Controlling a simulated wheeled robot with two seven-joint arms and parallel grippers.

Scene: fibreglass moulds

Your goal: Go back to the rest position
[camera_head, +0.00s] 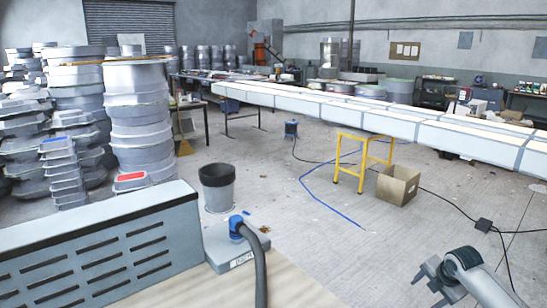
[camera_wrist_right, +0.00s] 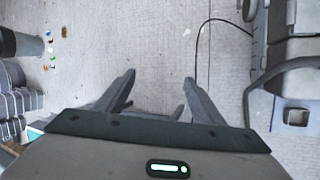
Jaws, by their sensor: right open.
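My right gripper (camera_head: 437,280) is at the bottom right of the head view, over the concrete floor, with nothing between its fingers. My left gripper is in neither view.
A grey slotted box (camera_head: 105,255) and a grey unit with a hose (camera_head: 238,250) are close at the lower left. A dark bin (camera_head: 218,188), a yellow stool (camera_head: 361,162) and a cardboard box (camera_head: 398,186) stand on the floor. Cables cross the floor at right.

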